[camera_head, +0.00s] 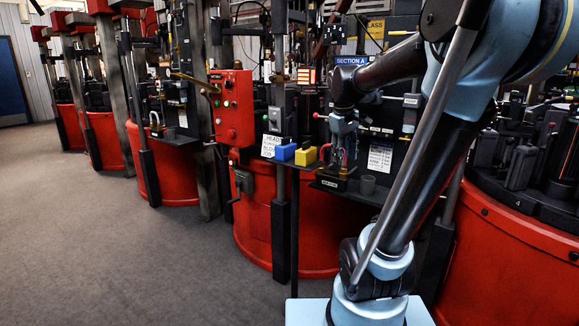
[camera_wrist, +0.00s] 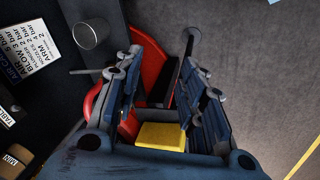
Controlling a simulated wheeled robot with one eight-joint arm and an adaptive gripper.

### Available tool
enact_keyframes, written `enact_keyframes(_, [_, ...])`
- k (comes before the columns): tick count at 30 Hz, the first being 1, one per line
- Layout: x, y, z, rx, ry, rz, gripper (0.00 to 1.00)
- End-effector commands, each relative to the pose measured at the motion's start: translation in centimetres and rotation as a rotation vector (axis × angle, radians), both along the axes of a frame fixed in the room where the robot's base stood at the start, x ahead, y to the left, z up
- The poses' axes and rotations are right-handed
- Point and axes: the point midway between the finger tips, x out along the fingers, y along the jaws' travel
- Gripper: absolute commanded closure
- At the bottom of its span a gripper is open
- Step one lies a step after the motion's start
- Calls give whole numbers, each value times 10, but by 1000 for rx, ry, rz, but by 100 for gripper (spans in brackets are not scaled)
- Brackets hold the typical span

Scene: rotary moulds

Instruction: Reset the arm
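My gripper shows in the wrist view (camera_wrist: 155,60), its two fingers spread apart with a clear gap and nothing visibly pinched between the tips. In the head view my gripper (camera_head: 342,160) hangs below my bent forearm, pointing down at the front of the machine. A yellow block (camera_head: 305,156) sits beside a blue block (camera_head: 285,152) on a small shelf, to the left of the gripper. A yellow face (camera_wrist: 160,137) shows between the finger bases in the wrist view; I cannot tell its exact depth. The finger tips are small and dark in the head view.
A red control box (camera_head: 232,108) stands left of the shelf. Red mould drums (camera_head: 508,262) line the machines. The grey floor (camera_head: 130,250) at left is clear.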

Motion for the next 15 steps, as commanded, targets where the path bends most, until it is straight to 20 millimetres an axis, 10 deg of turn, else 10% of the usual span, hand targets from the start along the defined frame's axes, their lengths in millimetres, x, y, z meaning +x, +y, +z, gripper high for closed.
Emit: enact_keyframes(15, [-154,-5,-111,150,-16,-329,63])
